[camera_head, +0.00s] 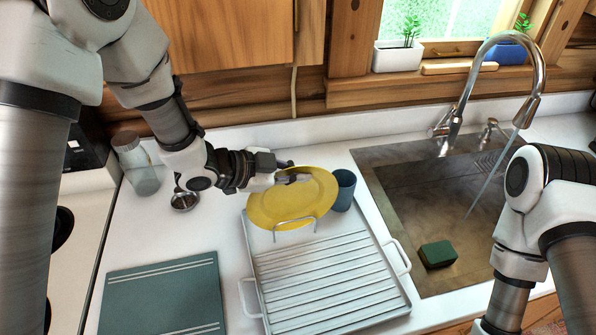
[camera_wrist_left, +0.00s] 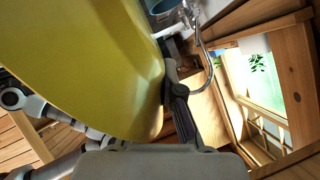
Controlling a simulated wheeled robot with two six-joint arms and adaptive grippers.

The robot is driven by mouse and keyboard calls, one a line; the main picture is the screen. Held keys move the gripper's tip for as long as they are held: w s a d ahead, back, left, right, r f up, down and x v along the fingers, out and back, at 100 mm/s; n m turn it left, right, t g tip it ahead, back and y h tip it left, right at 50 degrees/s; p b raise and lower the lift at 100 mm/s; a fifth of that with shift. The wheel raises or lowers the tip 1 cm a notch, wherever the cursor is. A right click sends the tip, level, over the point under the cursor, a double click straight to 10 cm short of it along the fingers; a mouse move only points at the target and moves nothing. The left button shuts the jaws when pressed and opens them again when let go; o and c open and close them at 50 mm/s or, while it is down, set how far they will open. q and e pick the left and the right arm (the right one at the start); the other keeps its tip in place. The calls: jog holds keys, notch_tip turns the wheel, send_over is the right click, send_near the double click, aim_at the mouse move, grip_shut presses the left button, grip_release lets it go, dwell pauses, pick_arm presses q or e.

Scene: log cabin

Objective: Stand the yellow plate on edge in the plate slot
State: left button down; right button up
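The yellow plate (camera_head: 268,209) is tilted up over the back end of the drying rack (camera_head: 401,296). A thin wire loop (camera_head: 276,230), seemingly the plate slot, stands in front of its lower edge; whether the plate rests in it I cannot tell. My left gripper (camera_head: 292,178) comes in from the left and is shut on the plate's upper rim, with a finger over the near face. The plate (camera_wrist_left: 80,70) fills the left of the left wrist view, with a dark finger beside its edge. My right gripper is out of view; only its arm shows at the right.
A blue-grey cup (camera_head: 345,187) stands close behind the plate's right side. The sink (camera_head: 408,190) with faucet and green sponge (camera_head: 437,254) is to the right. A glass jar (camera_head: 137,167), a metal strainer (camera_head: 184,200) and a teal mat (camera_head: 163,298) are left. The rack's ridged area is empty.

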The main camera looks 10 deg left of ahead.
pick_arm(q)
jog(key=shift+f+b, duration=0.7)
jog(key=shift+f, duration=0.3)
jog(key=c, duration=1.2)
grip_release()
jog(key=shift+c, duration=0.2)
jog(key=v, duration=1.2)
